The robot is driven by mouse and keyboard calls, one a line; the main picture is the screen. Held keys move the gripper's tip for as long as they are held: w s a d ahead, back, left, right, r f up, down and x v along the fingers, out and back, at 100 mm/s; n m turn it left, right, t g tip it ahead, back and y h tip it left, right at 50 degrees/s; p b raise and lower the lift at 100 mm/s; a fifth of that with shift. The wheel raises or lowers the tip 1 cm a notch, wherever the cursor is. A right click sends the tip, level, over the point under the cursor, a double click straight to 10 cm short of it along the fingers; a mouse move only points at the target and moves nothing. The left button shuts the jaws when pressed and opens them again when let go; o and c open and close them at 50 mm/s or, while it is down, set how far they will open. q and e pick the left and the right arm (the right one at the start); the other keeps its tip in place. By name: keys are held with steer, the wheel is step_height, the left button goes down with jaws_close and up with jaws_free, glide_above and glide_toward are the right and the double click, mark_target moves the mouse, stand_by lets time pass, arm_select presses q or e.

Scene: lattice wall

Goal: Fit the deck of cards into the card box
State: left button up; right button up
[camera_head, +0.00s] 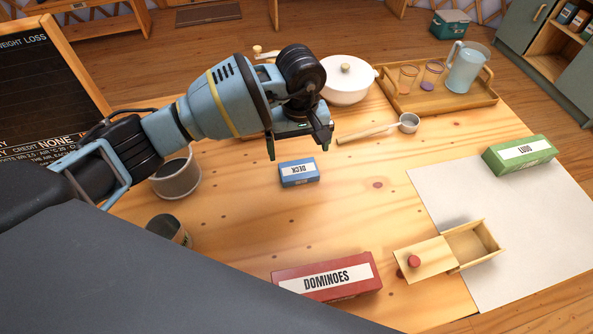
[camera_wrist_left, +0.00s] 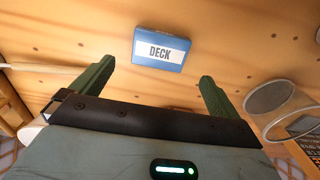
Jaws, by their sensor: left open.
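The deck of cards (camera_head: 298,178), a small blue block with a white DECK label, lies flat on the wooden table. It also shows in the left wrist view (camera_wrist_left: 160,55). The likely card box (camera_head: 475,244) is a small open wooden box at the right, on the edge of a white sheet. A wooden lid with a red knob (camera_head: 425,259) lies at its left end, apparently partly slid out. My left gripper (camera_head: 299,151) is open and empty, above and behind the deck; its fingers (camera_wrist_left: 157,72) are apart, not touching the deck. My right gripper is out of view.
A red DOMINOES box (camera_head: 329,278) lies at the front and a green LUDO box (camera_head: 519,155) at the right. The table between deck and wooden box is clear.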

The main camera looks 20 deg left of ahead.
mark_target(299, 169)
arm_select(q)
steer(key=shift+d+f, duration=0.1)
steer(key=shift+f, duration=3.8)
steer(key=c, duration=1)
steer(key=shift+r, duration=0.1)
